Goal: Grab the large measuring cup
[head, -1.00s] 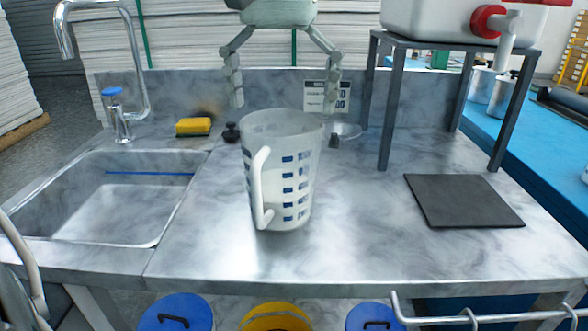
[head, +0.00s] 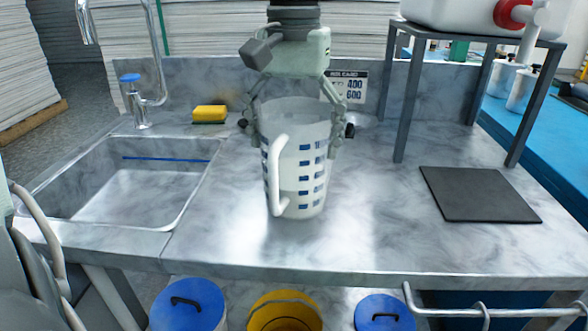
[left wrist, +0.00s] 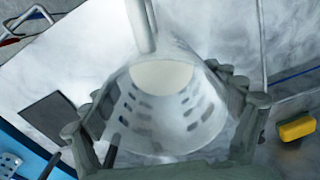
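The large measuring cup (head: 312,190) is a translucent white jug with blue marks. It stands upright on the marble counter, its handle toward me. My left gripper (head: 294,148) is above and around it, one finger on each side of its upper wall. The fingers look spread wide; I cannot tell whether they touch the wall. In the left wrist view I look down into the cup (left wrist: 165,75), between the fingers of my left gripper (left wrist: 160,80). My right gripper is not in view.
A dark mat (head: 480,195) and a metal stand (head: 404,100) carrying a white container are on the right. The counter in front of the cup is clear.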

